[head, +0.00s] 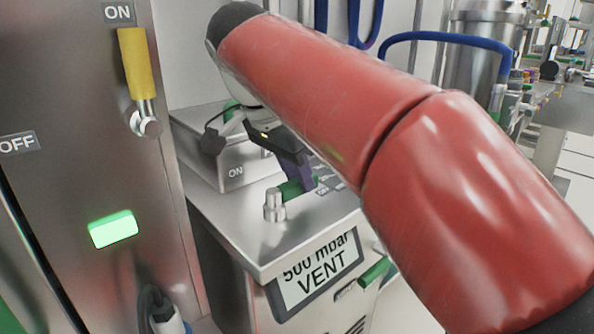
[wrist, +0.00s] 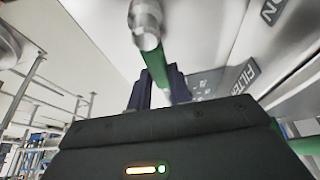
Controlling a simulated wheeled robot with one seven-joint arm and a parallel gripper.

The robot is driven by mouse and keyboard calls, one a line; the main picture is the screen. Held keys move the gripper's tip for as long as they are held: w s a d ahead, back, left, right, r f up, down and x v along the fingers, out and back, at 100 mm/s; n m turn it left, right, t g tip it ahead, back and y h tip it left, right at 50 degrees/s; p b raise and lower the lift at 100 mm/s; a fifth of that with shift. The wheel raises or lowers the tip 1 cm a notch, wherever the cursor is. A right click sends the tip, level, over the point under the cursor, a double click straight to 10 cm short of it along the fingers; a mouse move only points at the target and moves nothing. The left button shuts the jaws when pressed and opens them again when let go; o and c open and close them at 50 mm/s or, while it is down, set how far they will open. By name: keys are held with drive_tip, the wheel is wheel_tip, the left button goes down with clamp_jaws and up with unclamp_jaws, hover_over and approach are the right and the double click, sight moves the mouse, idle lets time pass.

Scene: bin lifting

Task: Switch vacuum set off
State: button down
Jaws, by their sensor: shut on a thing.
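The vacuum set (head: 235,225) is a steel box in the middle of the head view. Its tilted display (head: 318,275) reads "500 mbar VENT". A green valve handle (head: 290,189) on a metal pivot (head: 274,205) lies on its top. My gripper (head: 301,180) reaches down from behind my red arm, its purple fingers shut on the green handle's end. In the wrist view the fingers (wrist: 158,92) close around the green handle (wrist: 154,60), with the pivot (wrist: 146,20) beyond. Labels near the handle are partly hidden by my arm in the head view; "FILTER" shows in the wrist view.
A steel cabinet (head: 80,180) stands close at left, with a yellow lever (head: 137,62) by "ON", an "OFF" label and a lit green lamp (head: 113,229). A smaller box marked "ON" (head: 236,172) sits behind. Another green handle (head: 375,272) juts from the front.

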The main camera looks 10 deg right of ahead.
sight(283, 187)
drive_tip(key=shift+d, duration=0.1)
drive_tip(key=c, duration=1.3)
unclamp_jaws()
drive_tip(key=p+v, duration=0.1)
drive_tip(key=v, duration=0.6)
drive_tip(key=shift+s+r+p, duration=0.1)
drive_tip(key=shift+r+p, duration=0.25)
drive_tip(key=shift+s, duration=0.1)
